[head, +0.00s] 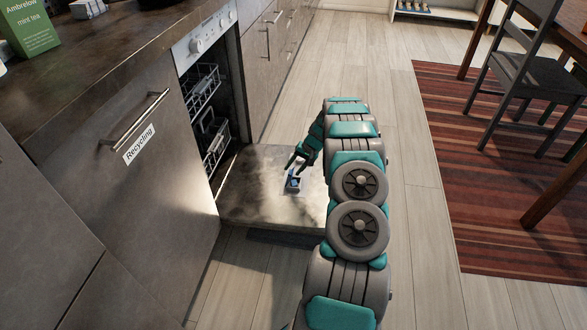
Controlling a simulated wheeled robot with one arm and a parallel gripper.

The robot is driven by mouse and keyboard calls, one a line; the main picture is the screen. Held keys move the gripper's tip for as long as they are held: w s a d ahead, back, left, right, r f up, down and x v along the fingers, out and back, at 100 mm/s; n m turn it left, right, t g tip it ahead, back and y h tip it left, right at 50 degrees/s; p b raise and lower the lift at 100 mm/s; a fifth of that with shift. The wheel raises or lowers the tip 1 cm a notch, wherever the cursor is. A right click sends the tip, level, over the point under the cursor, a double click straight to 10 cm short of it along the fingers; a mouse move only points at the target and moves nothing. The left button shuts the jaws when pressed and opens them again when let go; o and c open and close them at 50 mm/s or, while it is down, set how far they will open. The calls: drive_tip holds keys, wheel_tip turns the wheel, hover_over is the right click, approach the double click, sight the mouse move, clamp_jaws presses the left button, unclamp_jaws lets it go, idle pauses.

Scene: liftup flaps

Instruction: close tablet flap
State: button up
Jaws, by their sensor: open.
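The dishwasher door (252,200) is folded down flat, low over the floor, in the lower middle of the head view. On its inner face sits a small detergent tablet compartment (293,184), with a blue spot showing in it. The flap's exact angle is too small to make out. My gripper (294,163) is just above the compartment with its dark fingers apart. It holds nothing that I can see. I cannot tell whether a finger touches the flap. My arm hides the right edge of the door.
The open dishwasher (208,110) shows racks inside, left of the door. A cabinet front labelled Recycling (140,146) has a bar handle. A countertop (110,50) holds a green tea box (28,28). A striped rug (480,190) and a chair (530,80) lie right; the wooden floor between is clear.

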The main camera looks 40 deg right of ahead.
drive_tip(key=shift+w+a+f, duration=0.1)
drive_tip(key=shift+w+f, duration=0.05)
drive_tip(key=shift+f, duration=0.15)
clamp_jaws()
idle(0.4)
